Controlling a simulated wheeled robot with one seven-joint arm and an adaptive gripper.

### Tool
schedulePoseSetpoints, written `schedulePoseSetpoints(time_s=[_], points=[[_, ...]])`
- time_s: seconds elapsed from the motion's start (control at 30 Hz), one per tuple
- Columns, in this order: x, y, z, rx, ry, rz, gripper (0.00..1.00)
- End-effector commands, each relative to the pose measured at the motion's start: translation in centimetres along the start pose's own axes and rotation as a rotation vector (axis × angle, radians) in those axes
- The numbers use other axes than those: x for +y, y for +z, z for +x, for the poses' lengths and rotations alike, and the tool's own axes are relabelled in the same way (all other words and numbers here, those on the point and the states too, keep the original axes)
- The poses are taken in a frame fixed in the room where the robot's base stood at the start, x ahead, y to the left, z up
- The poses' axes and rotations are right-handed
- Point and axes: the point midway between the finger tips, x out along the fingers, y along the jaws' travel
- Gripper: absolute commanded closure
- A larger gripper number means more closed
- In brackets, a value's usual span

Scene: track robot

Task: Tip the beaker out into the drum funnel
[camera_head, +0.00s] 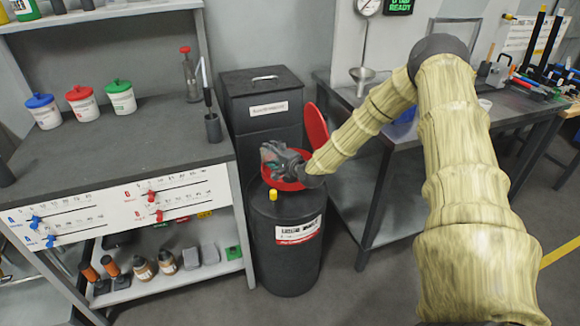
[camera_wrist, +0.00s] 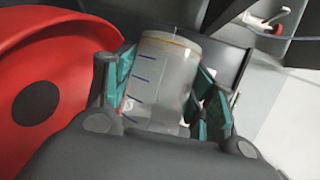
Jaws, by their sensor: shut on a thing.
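In the wrist view my gripper (camera_wrist: 162,95) is shut on the beaker (camera_wrist: 160,80), a clear vessel with blue marks and a tan rim, held between teal finger pads. Whether liquid is inside is not clear. The red drum funnel (camera_wrist: 85,45), with a dark round opening, lies to the left of the beaker. In the head view my gripper (camera_head: 270,158) is above the red funnel (camera_head: 284,185) on the black drum (camera_head: 285,245), and the arm hides part of it. The beaker is mostly hidden there, so its tilt is hard to tell. A raised red lid (camera_head: 316,125) stands behind.
A yellow cap (camera_head: 273,195) sits on the drum's front top. A dark bin (camera_head: 264,105) stands behind. The left bench (camera_head: 130,150) holds lidded tubs (camera_head: 84,104) and a dark holder (camera_head: 212,128). A right bench (camera_head: 350,95) carries a scale and tools.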

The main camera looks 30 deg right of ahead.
Motion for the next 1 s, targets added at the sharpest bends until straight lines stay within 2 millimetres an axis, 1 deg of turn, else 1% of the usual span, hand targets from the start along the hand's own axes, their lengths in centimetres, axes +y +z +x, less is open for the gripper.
schedulePoseSetpoints(time_s=[0.47,0.6,0.63,0.77,0.93,1.0], points=[[-0.1,-0.4,-0.2,-0.018,-0.034,0.082,0.73],[-0.3,-0.7,-0.3,-0.031,-0.061,0.143,0.73],[-0.8,-0.5,-0.3,-0.033,-0.061,0.143,0.73],[-1.1,-0.1,-0.3,-0.026,-0.038,0.093,0.73],[-0.7,0.2,-0.1,-0.002,0.008,-0.019,0.73],[-1.3,0.4,-0.1,0.007,0.025,-0.064,0.73]])
